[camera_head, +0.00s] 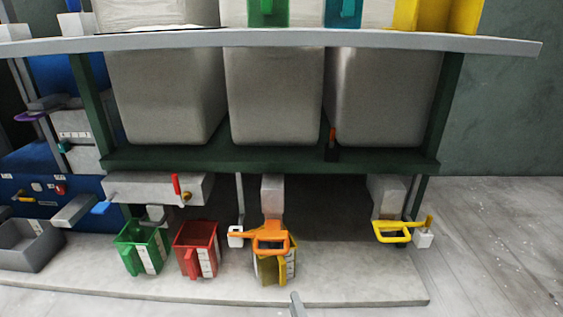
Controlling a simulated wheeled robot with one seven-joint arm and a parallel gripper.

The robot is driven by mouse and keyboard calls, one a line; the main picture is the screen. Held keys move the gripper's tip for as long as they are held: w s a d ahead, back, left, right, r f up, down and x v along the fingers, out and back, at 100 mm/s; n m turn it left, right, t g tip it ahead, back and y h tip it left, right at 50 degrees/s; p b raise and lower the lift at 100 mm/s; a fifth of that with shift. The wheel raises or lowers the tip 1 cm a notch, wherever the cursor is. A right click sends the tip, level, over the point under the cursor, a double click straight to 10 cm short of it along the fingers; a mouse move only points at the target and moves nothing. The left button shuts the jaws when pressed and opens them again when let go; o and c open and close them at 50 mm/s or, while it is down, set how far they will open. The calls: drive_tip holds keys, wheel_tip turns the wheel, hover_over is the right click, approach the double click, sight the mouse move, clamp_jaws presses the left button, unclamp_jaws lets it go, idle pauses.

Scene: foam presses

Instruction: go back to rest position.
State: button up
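I cannot make out my gripper in the head view. A narrow pale grey bar (297,304) pokes up at the bottom edge, and I cannot tell what it belongs to. A yellow container (275,268) stands under the orange frame (268,238) of the middle press outlet. A green container (141,247) and a red container (197,249) stand upright to its left, on the pale base plate.
A dark green rack (270,160) holds three large grey bins (275,95) under a light shelf (270,39). A yellow frame (393,231) sits at the right outlet with no container under it. A grey tray (28,246) lies at left. Floor at right (500,240) is clear.

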drive_tip(key=s+a+r+m+g+h+p, duration=0.1)
drive_tip(key=s+r+m+g+p, duration=0.15)
drive_tip(key=r+m+g, duration=0.4)
drive_tip(key=s+a+r+m+g+p, duration=0.1)
drive_tip(key=s+r+m+g, duration=0.2)
drive_tip(key=r, duration=0.6)
drive_tip(key=s+a+r+m+g+h+p, duration=0.1)
drive_tip(key=s+a+r+m+g+p, duration=0.2)
drive_tip(key=r+g, duration=0.35)
drive_tip(key=s+d+r+g+h+p, duration=0.1)
drive_tip(key=s+d+r, duration=0.5)
drive_tip(key=d+r, duration=0.2)
drive_tip(key=s+d+r+g+h+p, duration=0.1)
drive_tip(key=s+d+r+h, duration=0.1)
drive_tip(key=s+d+r, duration=0.45)
wheel_tip(320, 180, up, 39)
drive_tip(key=w+p, duration=0.1)
drive_tip(key=p, duration=3.6)
drive_tip(key=shift+w+d+f+m, duration=0.15)
drive_tip(key=shift+d+m, duration=0.15)
drive_tip(key=shift+m, duration=0.15)
drive_tip(key=shift+f, duration=0.1)
